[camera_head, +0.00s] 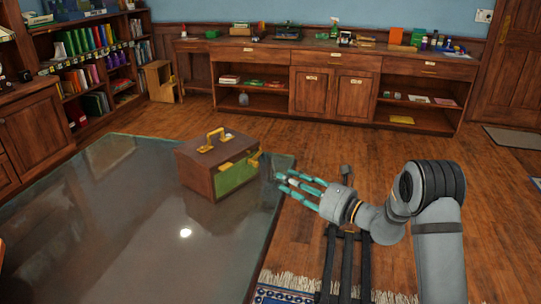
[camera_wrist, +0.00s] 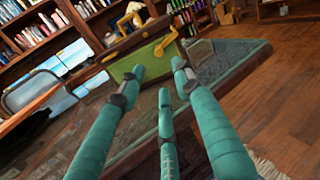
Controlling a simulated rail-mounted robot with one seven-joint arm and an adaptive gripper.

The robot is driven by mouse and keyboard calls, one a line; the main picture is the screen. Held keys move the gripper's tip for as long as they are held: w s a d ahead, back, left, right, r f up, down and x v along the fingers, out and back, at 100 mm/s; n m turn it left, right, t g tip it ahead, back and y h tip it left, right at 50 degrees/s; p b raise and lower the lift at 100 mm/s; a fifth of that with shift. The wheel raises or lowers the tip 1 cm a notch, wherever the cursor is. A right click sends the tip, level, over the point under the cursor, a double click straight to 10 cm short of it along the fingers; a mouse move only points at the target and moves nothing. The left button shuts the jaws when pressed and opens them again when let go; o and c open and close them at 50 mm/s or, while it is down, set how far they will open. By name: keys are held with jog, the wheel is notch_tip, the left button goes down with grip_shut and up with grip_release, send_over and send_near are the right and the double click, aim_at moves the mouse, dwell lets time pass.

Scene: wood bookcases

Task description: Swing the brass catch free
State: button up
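A brown wooden box (camera_head: 197,172) with a green front panel (camera_head: 236,176) sits on the glass-topped table. A brass handle (camera_head: 212,138) stands on its lid. A brass catch (camera_head: 254,160) shows at the panel's upper right edge, and a second brass piece (camera_head: 225,167) shows at its upper left. In the wrist view the green panel (camera_wrist: 140,62) lies beyond my fingers, with the brass catch (camera_wrist: 166,41) at its upper right. My gripper (camera_head: 283,182), with teal fingers, is open and empty. It is right of the box, apart from the catch. The fingertips also show in the wrist view (camera_wrist: 160,78).
The glass table (camera_head: 130,225) is otherwise clear around the box, and its right edge lies near my fingers. A patterned rug (camera_head: 285,294) is on the floor below. Bookcases (camera_head: 85,60) and a long wooden cabinet (camera_head: 330,82) stand along the walls, away from the table.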

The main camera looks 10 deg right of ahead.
aim_at(258, 165)
jog(key=x, duration=0.9)
jog(key=shift+w+a+r+p, duration=0.1)
jog(key=shift+a+r+p, duration=0.1)
jog(key=shift+p, duration=0.2)
jog(key=shift+w+a, duration=0.2)
jog(key=shift+w, duration=0.25)
jog(key=shift+c, duration=0.7)
grip_shut()
